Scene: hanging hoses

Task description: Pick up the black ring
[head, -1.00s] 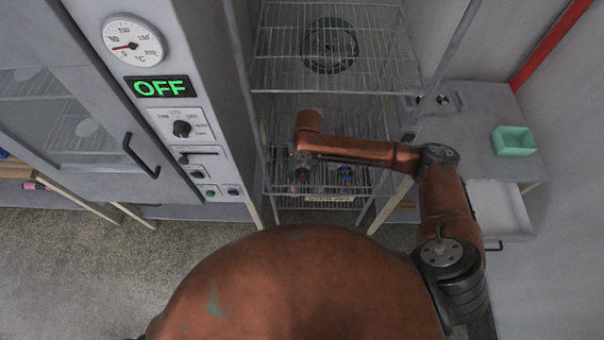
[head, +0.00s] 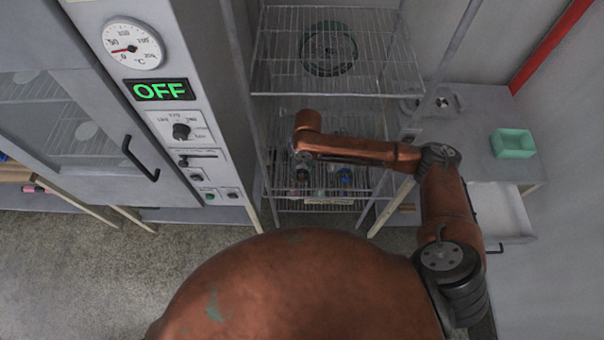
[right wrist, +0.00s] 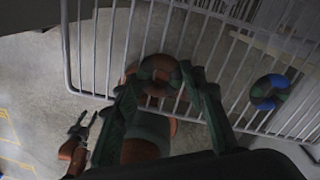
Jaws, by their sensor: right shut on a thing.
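My right gripper (right wrist: 160,95) has its two dark green fingers shut on a dark ring with reddish-brown patches (right wrist: 160,75), at the wire rack in the right wrist view. I cannot tell whether the ring still touches the wires. In the head view the right gripper (head: 300,176) points down over the lower wire shelf, partly hidden by its arm. A second ring, blue, green and dark (right wrist: 269,91), lies on the wires to the right. It also shows in the head view (head: 345,177). My left gripper (right wrist: 82,127) appears small at lower left in the right wrist view, fingers apart and empty.
A grey oven cabinet (head: 75,160) reading OFF stands left. At right are a grey bench (head: 470,115) with a mint-green tray (head: 513,144) and an open drawer (head: 498,208). Rack posts stand close to my right arm.

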